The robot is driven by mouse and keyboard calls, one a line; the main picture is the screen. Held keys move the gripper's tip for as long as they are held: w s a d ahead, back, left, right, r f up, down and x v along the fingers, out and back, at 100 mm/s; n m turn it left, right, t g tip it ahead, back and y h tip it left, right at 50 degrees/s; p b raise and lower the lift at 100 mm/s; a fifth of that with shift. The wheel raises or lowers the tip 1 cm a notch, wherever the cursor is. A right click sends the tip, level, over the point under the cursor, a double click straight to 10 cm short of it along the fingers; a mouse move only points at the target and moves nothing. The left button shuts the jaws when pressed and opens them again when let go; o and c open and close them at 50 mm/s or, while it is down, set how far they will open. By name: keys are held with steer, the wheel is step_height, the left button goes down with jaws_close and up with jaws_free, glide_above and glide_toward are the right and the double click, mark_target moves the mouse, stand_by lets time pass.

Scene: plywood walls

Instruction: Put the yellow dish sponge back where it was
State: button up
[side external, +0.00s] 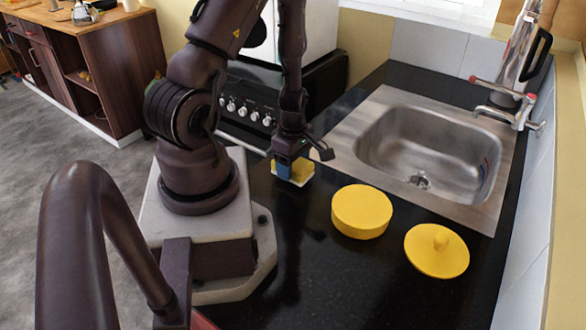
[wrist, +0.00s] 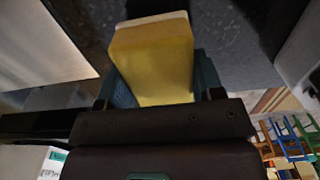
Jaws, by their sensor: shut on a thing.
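The yellow dish sponge (wrist: 152,62) has a pale layer along its far edge in the wrist view. It sits between the two fingers of my gripper (wrist: 165,88), which is shut on it. In the side view, the sponge (side external: 301,171) shows partly behind a blue finger of my gripper (side external: 290,170), low over the black counter beside the sink. I cannot tell whether the sponge touches the counter.
A round yellow container (side external: 362,212) and a yellow lid with a knob (side external: 437,251) lie on the black counter (side external: 350,285) to the right. The steel sink (side external: 430,150) with its tap (side external: 505,108) is behind them. A stove (side external: 250,105) stands behind my arm.

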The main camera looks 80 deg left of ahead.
steer(key=shift+f, duration=0.8)
steer(key=shift+f, duration=0.1)
steer(key=o, duration=0.9)
